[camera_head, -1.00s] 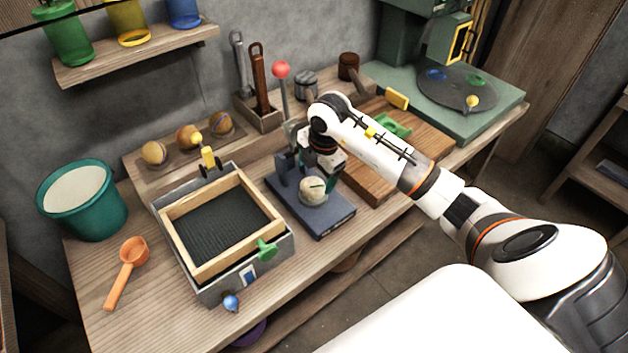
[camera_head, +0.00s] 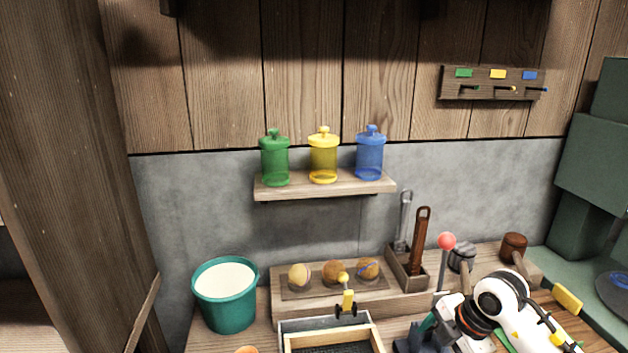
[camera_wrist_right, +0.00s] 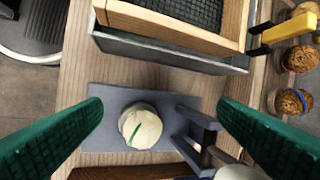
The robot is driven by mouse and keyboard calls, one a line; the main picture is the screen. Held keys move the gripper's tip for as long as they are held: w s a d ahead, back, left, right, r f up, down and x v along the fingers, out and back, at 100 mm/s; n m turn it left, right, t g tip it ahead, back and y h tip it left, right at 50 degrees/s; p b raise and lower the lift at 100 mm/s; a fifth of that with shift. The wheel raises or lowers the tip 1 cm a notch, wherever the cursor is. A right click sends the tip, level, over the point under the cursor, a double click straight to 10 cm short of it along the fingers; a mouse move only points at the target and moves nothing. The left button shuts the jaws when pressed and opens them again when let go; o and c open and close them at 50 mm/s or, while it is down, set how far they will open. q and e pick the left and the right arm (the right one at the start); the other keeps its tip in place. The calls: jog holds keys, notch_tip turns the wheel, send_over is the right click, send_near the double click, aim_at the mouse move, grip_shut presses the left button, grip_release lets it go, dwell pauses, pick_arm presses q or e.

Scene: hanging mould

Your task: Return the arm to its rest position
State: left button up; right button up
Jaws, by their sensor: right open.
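My right arm (camera_head: 525,320) comes in at the lower right of the head view. Its gripper (camera_head: 436,328) is partly cut off by the bottom edge there. In the right wrist view, the two green fingers of the right gripper (camera_wrist_right: 160,104) are wide apart with nothing between them. Below them, a pale round ball (camera_wrist_right: 140,126) with a green mark sits on a blue-grey base plate (camera_wrist_right: 103,98), apart from the fingers. My left gripper is not in view.
A red-knobbed lever (camera_head: 447,241) stands close behind my right arm. A wood-framed tray (camera_wrist_right: 180,25) lies beside the base plate. A teal bucket (camera_head: 227,310) stands left, and a shelf (camera_head: 325,187) holds three coloured jars. Tools stand in a holder (camera_head: 408,275).

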jog(key=s+a+r+n+t+y, duration=0.1)
jog(key=a+r+n+y, duration=0.1)
jog(key=a+y, duration=0.35)
jog(key=s+a+r+n+t+y, duration=0.1)
jog(key=a+r+y, duration=0.15)
jog(key=a, duration=0.65)
notch_tip(320, 180, up, 10)
jog(key=a+m+t+y, duration=0.1)
jog(key=m+t+y, duration=0.45)
jog(key=t, duration=0.55)
jog(key=d+f+m+t+h, duration=0.3)
jog(key=d+m+t+h, duration=0.2)
jog(key=d+m+h, duration=0.65)
jog(key=s+d+f+m+g+h, duration=0.2)
jog(key=s+f+m+g+h, duration=0.25)
jog(key=f+m+h, duration=0.35)
jog(key=s+a+f+n+g+y, duration=0.2)
jog(key=s+f+g, duration=0.5)
jog(key=s+f, duration=0.15)
jog(key=s+a+f+n+g+y, duration=0.1)
jog(key=s+a+f+g+y, duration=0.15)
jog(key=s+f+g, duration=0.6)
notch_tip(320, 180, down, 23)
jog(key=s+t, duration=0.1)
jog(key=s, duration=0.2)
jog(key=s+d+f+g+h+p, duration=0.1)
jog(key=s+d+f, duration=0.1)
jog(key=s+f, duration=1.4)
jog(key=shift+d+f, duration=0.2)
jog(key=shift+d, duration=0.15)
